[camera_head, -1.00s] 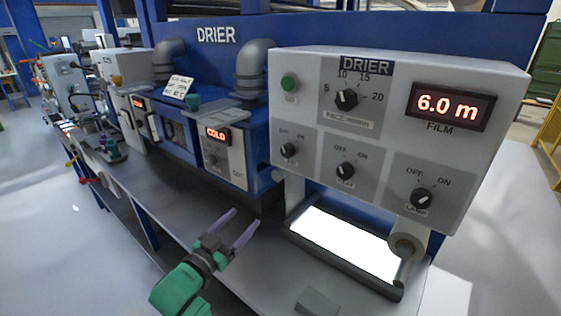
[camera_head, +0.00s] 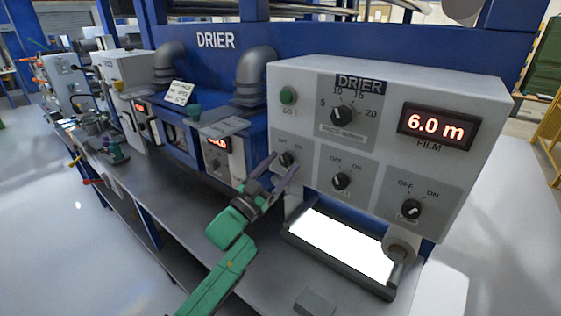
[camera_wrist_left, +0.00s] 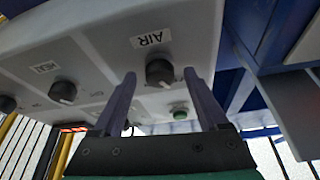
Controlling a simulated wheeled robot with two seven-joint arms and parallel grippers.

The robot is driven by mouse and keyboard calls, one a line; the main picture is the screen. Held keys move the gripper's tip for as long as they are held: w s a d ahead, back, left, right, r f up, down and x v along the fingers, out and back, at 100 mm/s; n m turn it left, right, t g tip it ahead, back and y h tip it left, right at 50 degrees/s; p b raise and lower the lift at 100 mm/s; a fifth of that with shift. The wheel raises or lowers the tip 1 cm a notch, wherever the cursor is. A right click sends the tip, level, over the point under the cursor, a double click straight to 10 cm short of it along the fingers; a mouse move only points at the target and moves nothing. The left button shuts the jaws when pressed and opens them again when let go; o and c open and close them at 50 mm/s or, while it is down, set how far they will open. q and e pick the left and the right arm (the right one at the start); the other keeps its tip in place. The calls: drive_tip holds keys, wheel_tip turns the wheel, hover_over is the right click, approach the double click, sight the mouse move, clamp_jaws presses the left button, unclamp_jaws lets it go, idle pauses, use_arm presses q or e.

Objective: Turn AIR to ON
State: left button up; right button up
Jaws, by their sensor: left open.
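The AIR knob (camera_head: 287,159) is a dark round knob at the lower left of the grey DRIER panel (camera_head: 475,110). In the wrist view the AIR knob (camera_wrist_left: 159,72) shows upside down beside its AIR label (camera_wrist_left: 150,40). Its white mark appears to point to the OFF side. My left gripper (camera_head: 285,161) is open at the panel, with one finger on each side of the knob. In the wrist view the left gripper's fingers (camera_wrist_left: 160,74) stand apart around the knob, with gaps visible. Contact cannot be told. My right gripper is out of view.
A middle knob (camera_head: 341,181) and a LAMP knob (camera_head: 411,209) sit to the right. A pace dial (camera_head: 341,115) and green button (camera_head: 288,95) are above. A lit white plate (camera_head: 340,243) lies below the panel.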

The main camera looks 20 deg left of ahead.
use_arm(q)
clamp_jaws()
drive_tip(key=shift+f+m+h, duration=0.1)
drive_tip(key=shift+m+h, duration=0.3)
drive_tip(key=m+g+b, duration=0.1)
drive_tip(key=m, duration=0.1)
drive_tip(key=shift+a+m+h, duration=0.1)
drive_tip(key=shift+m+h, duration=0.2)
drive_tip(key=shift+h, duration=0.1)
drive_tip(key=m+g+h+b, duration=0.1)
drive_tip(key=m, duration=0.2)
drive_tip(key=shift+w+a+m+g, duration=0.1)
drive_tip(key=shift+m+g, duration=0.2)
drive_tip(key=shift+g, duration=0.1)
drive_tip(key=m, duration=0.2)
drive_tip(key=m+g+h, duration=0.1)
drive_tip(key=m, duration=0.1)
drive_tip(key=shift+a+r+m, duration=0.1)
drive_tip(key=shift+r+m, duration=0.1)
drive_tip(key=shift+m, duration=0.1)
drive_tip(key=shift+r+m+g, duration=0.1)
drive_tip(key=shift+m+g, duration=1)
drive_tip(key=shift+m, duration=0.8)
